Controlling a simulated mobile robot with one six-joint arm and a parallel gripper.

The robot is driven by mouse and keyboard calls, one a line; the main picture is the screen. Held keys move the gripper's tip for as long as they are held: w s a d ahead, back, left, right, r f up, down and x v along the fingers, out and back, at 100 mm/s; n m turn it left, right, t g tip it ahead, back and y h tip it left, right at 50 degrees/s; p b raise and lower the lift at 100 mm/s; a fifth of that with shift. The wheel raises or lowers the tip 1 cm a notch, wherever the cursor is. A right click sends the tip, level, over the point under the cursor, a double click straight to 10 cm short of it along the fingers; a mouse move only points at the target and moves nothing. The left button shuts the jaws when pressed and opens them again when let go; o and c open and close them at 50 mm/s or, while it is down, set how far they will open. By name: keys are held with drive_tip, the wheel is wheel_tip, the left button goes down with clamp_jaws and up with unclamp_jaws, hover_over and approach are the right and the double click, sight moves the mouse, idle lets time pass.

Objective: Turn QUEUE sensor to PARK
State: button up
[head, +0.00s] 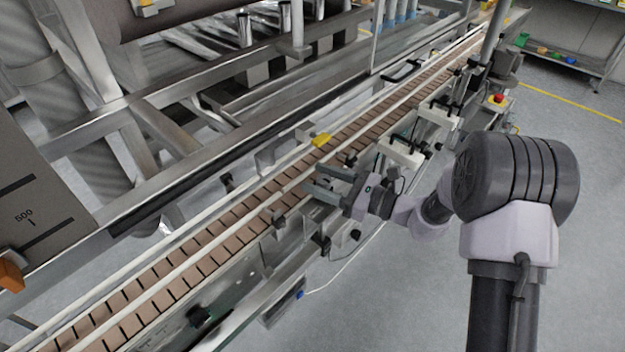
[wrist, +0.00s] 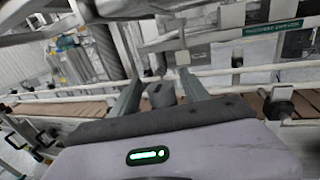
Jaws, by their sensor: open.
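My gripper (head: 317,180) is open over the near rail of the conveyor (head: 187,278), with its fingers pointing left across the belt. In the wrist view the two fingers (wrist: 158,82) stand apart. A dark rounded block (wrist: 161,96) shows between them; I cannot tell whether it is touched. No QUEUE or PARK lettering is readable, so I cannot tell for sure which part is the QUEUE sensor. A green label strip (wrist: 272,29) beyond the rail in the wrist view is too small to read.
White boxes (head: 400,154) on brackets line the near rail to the right of my gripper. A yellow block (head: 321,140) sits at the far rail. A red emergency button (head: 497,99) stands further back. The filler frame fills the far side.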

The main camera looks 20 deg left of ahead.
drive_tip(key=shift+w+a, duration=0.2)
drive_tip(key=shift+a, duration=0.9)
clamp_jaws()
drive_tip(key=shift+t, duration=0.3)
drive_tip(key=m+t, duration=0.1)
drive_tip(key=m+t+h, duration=0.1)
drive_tip(key=m+t, duration=0.1)
drive_tip(key=t, duration=0.1)
drive_tip(key=shift+w+d+p, duration=0.1)
drive_tip(key=shift+w+p, duration=0.2)
drive_tip(key=shift+p, duration=0.1)
drive_tip(key=m+t+h, duration=0.2)
drive_tip(key=t, duration=0.1)
drive_tip(key=m+t+h+p, duration=0.1)
drive_tip(key=shift+w+d+m+t, duration=0.25)
drive_tip(key=shift+w+m+t, duration=0.15)
drive_tip(key=shift+w+d+m+t+h+p, duration=0.2)
drive_tip(key=shift+m+t+h+p, duration=0.6)
drive_tip(key=shift+h, duration=0.35)
drive_tip(key=shift+w+d+m+t+h+p, duration=0.1)
drive_tip(key=shift+d+m+t+h+p, duration=0.05)
drive_tip(key=shift+m+t+h+p, duration=0.8)
drive_tip(key=shift+w+d+m+t+h+p, duration=0.2)
drive_tip(key=shift+m+t+h+p, duration=0.45)
drive_tip(key=shift+h, duration=0.65)
drive_tip(key=shift+d, duration=0.1)
